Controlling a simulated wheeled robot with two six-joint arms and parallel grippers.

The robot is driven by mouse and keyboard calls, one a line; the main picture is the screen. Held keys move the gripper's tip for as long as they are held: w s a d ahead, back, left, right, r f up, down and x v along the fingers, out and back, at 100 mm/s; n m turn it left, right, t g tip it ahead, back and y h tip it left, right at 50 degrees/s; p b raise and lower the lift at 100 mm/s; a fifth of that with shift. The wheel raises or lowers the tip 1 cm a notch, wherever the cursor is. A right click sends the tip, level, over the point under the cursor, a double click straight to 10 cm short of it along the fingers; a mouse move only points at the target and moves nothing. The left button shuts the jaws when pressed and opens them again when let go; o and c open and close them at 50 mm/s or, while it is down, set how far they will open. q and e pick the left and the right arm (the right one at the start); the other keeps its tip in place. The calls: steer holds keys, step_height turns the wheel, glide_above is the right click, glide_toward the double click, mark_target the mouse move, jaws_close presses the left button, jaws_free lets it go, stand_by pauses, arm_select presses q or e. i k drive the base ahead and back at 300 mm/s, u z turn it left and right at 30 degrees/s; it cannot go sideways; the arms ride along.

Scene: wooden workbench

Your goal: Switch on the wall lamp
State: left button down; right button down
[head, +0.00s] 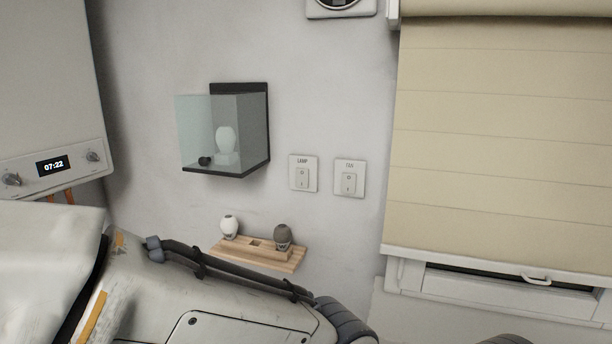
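The wall lamp (255,167) is a glass-sided box with a dark base and dark back plate. A white bulb (225,140) stands in a pale socket inside it and shows no glow. A small dark knob-like thing (204,161) shows by its front pane. To its right, the switch marked LAMP (303,174) is a white wall plate with a small rocker. A similar switch marked FAN (349,179) sits beside it. Neither of my grippers is in view; part of my arm fills the bottom of the picture.
Below the lamp, a wooden shelf (262,256) holds a white bulb (229,226) and a dark grey bulb (283,236). A heater-like unit (45,90) hangs at left. A beige blind (500,140) covers the window at right. The wall around the switches is clear.

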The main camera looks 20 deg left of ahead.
mark_target(302, 181)
steer(key=u, duration=0.5)
steer(key=i, duration=0.85)
steer(key=u, duration=0.65)
